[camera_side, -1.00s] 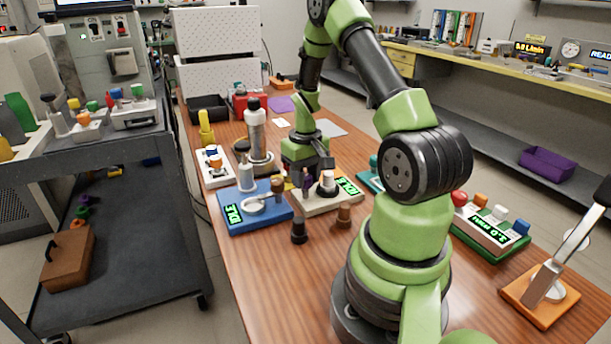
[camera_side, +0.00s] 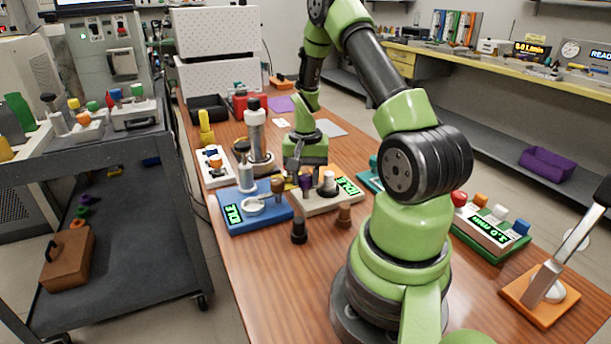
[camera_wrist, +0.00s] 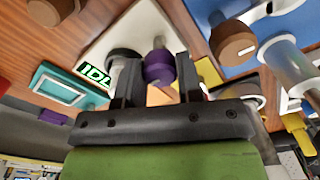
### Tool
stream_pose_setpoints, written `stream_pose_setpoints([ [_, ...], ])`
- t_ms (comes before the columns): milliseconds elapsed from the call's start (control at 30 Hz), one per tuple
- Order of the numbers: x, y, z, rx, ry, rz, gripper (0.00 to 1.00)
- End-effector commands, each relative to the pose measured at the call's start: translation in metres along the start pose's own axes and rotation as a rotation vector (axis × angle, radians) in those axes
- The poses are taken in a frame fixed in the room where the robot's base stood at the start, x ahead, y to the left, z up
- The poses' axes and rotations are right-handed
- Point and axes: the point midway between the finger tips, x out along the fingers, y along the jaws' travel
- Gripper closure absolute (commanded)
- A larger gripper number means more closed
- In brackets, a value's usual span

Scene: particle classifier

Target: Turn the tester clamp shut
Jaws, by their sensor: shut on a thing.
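A cream station (camera_side: 318,207) with a green-lit display (camera_side: 349,187) stands on the wooden bench, and its white base shows in the wrist view (camera_wrist: 127,32). On it are a purple knob (camera_side: 306,181) and a grey-white post with a dark collar (camera_side: 329,181). In the wrist view the purple knob (camera_wrist: 158,67) sits between the two dark fingers of my gripper (camera_wrist: 158,82), which are shut on it. In the side view my gripper (camera_side: 295,166) reaches down at this station, its tips partly hidden. Which part is the clamp's moving jaw cannot be told.
A blue station (camera_side: 268,222) with an IDLE display is close on the left, with a brown knob (camera_side: 277,186) near its edge. Dark (camera_side: 299,231) and brown (camera_side: 344,215) pegs stand in front. A tall grey cylinder (camera_side: 258,140) stands behind.

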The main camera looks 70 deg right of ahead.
Motion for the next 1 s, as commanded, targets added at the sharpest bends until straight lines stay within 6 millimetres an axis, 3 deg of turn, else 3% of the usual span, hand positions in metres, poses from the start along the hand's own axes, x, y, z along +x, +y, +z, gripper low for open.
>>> stream_pose_setpoints([
  [467, -0.001, 0.000, 0.000, 0.016, 0.001, -0.001, 0.90],
  [500, 0.000, 0.000, 0.000, 0.016, 0.001, -0.001, 0.57],
  [567, 0.000, 0.000, 0.000, 0.015, 0.001, -0.001, 0.43],
  [867, -0.001, 0.000, 0.000, 0.013, 0.001, -0.001, 0.41],
  [1000, -0.015, 0.000, -0.001, 0.011, 0.005, -0.002, 0.41],
])
